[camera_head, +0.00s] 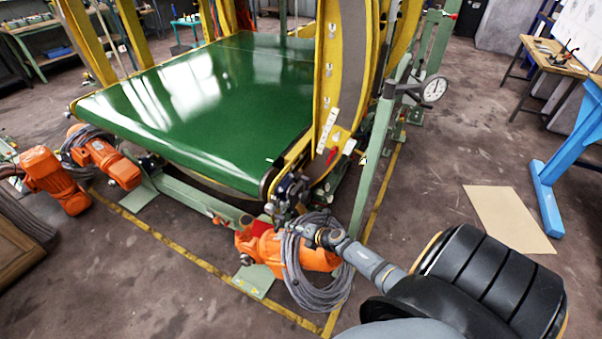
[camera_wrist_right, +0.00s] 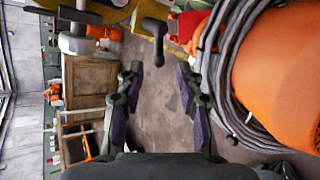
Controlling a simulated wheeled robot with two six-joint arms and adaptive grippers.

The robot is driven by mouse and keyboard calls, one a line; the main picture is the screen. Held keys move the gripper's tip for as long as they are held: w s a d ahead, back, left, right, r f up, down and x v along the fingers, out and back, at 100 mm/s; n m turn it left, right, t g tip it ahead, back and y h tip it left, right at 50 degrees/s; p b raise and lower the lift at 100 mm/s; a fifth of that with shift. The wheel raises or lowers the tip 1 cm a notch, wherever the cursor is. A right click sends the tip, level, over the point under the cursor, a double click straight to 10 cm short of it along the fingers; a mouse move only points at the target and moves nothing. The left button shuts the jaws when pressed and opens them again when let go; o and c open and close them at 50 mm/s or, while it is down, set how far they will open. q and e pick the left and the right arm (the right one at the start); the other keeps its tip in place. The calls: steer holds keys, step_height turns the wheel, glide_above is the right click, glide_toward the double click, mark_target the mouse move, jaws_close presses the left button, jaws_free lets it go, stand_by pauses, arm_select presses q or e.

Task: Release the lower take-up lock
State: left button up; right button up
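My right gripper (camera_head: 295,226) reaches in from the lower right and is just above the grey cable coil, by the near corner of the green-belted machine. In the right wrist view its two dark fingers (camera_wrist_right: 157,88) are apart with nothing between them. A dark T-shaped handle (camera_wrist_right: 154,38) stands just beyond the fingertips, apart from them; it looks like the take-up lock, but I cannot tell for sure. A red part (camera_wrist_right: 190,24) is close beside it. In the head view the gripper blends with the dark machine parts there. My left gripper is not in view.
The cable coil (camera_head: 303,274) hangs around an orange motor (camera_head: 322,258) right below the gripper. A green post (camera_head: 371,165) with a dial gauge (camera_head: 433,89) rises to the right. The green belt (camera_head: 210,105) lies behind. Floor right of the post is clear around a cardboard sheet (camera_head: 508,218).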

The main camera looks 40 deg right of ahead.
steer(key=v, duration=0.3)
steer(key=shift+s+r, duration=0.25)
steer(key=shift+s, duration=0.05)
